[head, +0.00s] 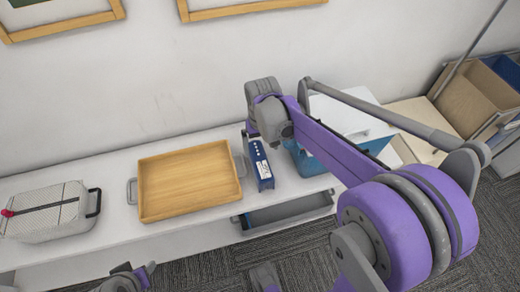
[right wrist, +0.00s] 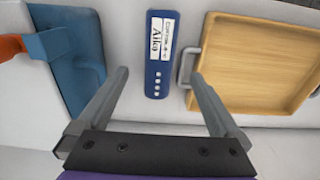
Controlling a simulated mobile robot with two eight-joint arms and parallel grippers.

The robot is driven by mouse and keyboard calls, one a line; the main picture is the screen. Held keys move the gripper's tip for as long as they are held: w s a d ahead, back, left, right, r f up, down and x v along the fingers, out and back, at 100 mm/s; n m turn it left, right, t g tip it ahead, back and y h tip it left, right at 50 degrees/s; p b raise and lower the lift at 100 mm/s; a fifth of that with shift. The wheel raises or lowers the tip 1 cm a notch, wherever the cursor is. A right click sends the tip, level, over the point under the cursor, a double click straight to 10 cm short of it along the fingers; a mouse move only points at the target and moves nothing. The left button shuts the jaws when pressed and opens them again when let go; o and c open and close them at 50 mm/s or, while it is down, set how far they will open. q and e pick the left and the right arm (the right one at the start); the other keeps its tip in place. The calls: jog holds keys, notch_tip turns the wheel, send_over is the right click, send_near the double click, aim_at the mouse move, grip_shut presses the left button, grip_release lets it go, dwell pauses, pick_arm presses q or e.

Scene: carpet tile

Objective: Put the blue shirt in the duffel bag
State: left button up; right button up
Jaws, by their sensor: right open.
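I see no clear blue shirt. A flat dark-blue piece (head: 260,165) with a white label lies on the white bench, right of the wooden tray; it also shows in the right wrist view (right wrist: 155,75), with a row of pale dots. I cannot tell if it is cloth. No plain duffel bag shows; a pale rounded case (head: 45,228) with a black handle and red tab stands at the far left. My right gripper (right wrist: 158,76) is open and empty above the blue piece, its fingers either side of it in the wrist view.
A wooden tray (head: 188,180) with grey handles is left of the blue piece. A blue and white cooler (head: 308,160) stands right of it. A grey bin (head: 290,212) sits below the bench edge. Wooden bins (head: 478,95) stand at the far right.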

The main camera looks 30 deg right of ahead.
jog(key=shift+w+d+r, duration=0.1)
jog(key=shift+w+d, duration=0.1)
jog(key=shift+w, duration=0.25)
jog(key=shift+w+d+r, duration=0.1)
jog(key=shift+w+d, duration=0.05)
jog(key=shift+w, duration=0.25)
send_over(260, 160)
notch_tip(260, 160, down, 5)
jog(key=shift+w+d+r, duration=0.15)
jog(key=shift+f+b, duration=0.7)
jog(key=shift+f, duration=2.35)
pick_arm(q)
jog(key=shift+w+d+f, duration=0.1)
jog(key=shift+d+f, duration=0.2)
jog(key=shift+f, duration=0.3)
pick_arm(e)
jog(key=shift+c, duration=0.3)
grip_shut()
jog(key=shift+r, duration=0.15)
